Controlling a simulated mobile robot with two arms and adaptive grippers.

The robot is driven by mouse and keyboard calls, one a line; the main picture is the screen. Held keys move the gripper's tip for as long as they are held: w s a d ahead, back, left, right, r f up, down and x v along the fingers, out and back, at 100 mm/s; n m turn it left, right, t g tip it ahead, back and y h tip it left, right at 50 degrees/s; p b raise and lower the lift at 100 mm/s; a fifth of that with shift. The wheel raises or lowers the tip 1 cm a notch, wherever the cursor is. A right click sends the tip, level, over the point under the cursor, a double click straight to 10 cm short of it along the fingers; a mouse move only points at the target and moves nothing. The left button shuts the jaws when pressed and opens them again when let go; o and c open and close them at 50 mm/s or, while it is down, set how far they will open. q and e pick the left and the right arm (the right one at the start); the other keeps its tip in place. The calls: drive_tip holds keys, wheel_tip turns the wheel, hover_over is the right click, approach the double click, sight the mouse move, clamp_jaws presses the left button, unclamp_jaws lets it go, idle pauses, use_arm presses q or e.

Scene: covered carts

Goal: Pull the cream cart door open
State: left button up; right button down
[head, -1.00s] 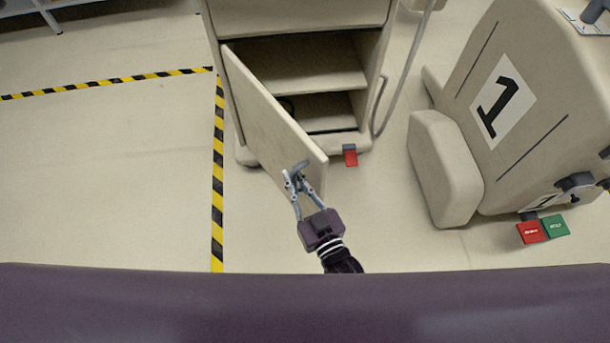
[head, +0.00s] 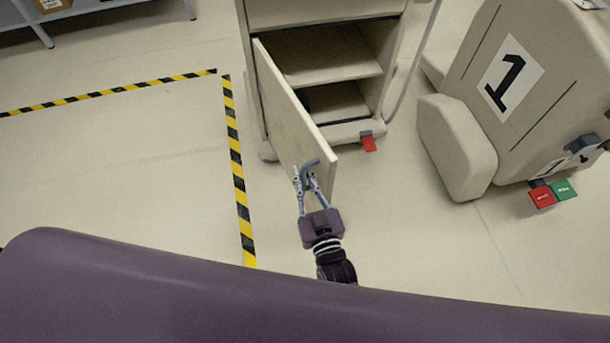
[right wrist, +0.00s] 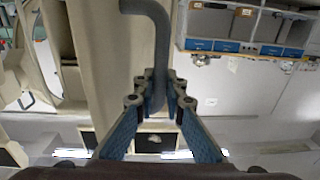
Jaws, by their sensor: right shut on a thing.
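The cream cart (head: 325,55) stands at the top middle of the head view. Its door (head: 290,115) is hinged at the left and swung well open towards me, showing the shelves inside. My right gripper (head: 307,182) is shut on the grey door handle (head: 314,163) near the door's free edge. In the right wrist view the bent grey handle (right wrist: 157,50) runs down between the fingertips (right wrist: 158,95). My left gripper is not in view.
A second cream unit marked 1 (head: 478,95) stands to the right, with red and green pedals (head: 553,192). A red pedal (head: 369,143) sits at the cart's base. Striped floor tape (head: 236,165) runs left of the door. The floor left of it is clear.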

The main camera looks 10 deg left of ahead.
drive_tip(key=shift+w+a+r, duration=0.1)
drive_tip(key=shift+w+r, duration=0.1)
drive_tip(key=shift+r, duration=0.1)
drive_tip(key=c, duration=2.3)
unclamp_jaws()
drive_tip(key=shift+o, duration=0.2)
drive_tip(key=shift+a+f, duration=0.1)
drive_tip(key=shift+f, duration=0.15)
drive_tip(key=v, duration=1.2)
drive_tip(key=shift+w+r, duration=0.1)
